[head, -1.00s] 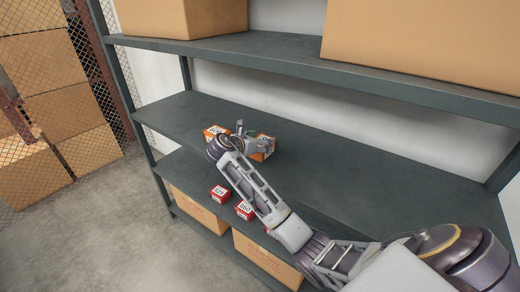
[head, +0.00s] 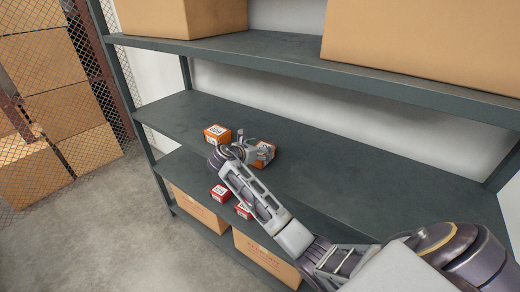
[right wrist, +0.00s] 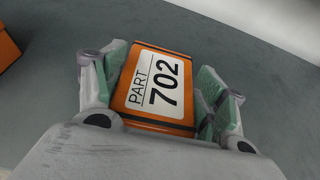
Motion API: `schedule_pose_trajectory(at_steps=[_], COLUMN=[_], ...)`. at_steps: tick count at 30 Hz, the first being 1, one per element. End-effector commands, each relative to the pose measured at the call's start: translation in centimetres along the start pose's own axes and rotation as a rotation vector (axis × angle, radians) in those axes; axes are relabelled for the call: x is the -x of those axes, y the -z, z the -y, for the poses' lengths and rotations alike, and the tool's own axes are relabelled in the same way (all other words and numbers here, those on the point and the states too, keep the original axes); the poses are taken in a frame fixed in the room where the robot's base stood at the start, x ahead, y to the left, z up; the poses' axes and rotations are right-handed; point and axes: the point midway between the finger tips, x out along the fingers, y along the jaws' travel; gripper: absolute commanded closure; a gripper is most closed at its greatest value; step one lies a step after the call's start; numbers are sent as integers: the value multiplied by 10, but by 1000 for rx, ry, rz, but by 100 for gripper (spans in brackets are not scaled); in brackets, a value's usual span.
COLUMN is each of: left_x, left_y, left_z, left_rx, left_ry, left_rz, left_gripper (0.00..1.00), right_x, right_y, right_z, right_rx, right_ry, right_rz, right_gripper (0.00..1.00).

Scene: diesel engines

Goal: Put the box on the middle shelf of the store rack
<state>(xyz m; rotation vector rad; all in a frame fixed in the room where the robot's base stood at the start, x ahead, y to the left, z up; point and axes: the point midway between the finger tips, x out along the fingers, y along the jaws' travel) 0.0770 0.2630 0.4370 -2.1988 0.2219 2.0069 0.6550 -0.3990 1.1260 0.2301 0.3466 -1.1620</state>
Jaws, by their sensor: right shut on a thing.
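An orange box (head: 266,151) with a white label is in my right gripper (head: 254,149), at the middle shelf (head: 330,165) of the store rack. In the right wrist view the box (right wrist: 157,86) reads "PART 702", and the green-padded fingers of the right gripper (right wrist: 163,75) are shut on its two sides. The shelf's grey surface lies beneath it. I cannot tell whether the box touches the shelf. My left gripper is out of view.
Another orange box (head: 217,134) stands to the left on the same shelf. Small red boxes (head: 220,192) sit on the shelf below, partly behind my forearm. Large cartons (head: 430,45) fill the top shelf. The middle shelf is bare to the right.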

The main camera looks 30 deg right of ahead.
Motion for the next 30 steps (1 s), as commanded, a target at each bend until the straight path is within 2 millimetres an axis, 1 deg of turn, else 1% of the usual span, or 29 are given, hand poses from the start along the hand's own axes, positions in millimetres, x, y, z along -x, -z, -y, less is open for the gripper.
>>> schedule_pose_trajectory(at_steps=[3,4,9,10,23,26,30], left_x=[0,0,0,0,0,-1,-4], left_y=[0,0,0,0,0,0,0], left_z=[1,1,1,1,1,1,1], left_rx=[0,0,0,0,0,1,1], left_ry=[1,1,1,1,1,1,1], left_rz=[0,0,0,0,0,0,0], left_gripper=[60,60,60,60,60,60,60], right_x=[0,0,0,0,0,5,16], right_y=[-1,1,1,1,-1,0,0], right_z=[0,0,0,0,0,0,-1], right_rx=[-2,0,0,0,-1,-1,-2], right_ry=[-1,0,0,0,0,-1,-2], right_rz=[2,0,0,0,0,0,1], right_gripper=[69,28,6,5,5,5,5])
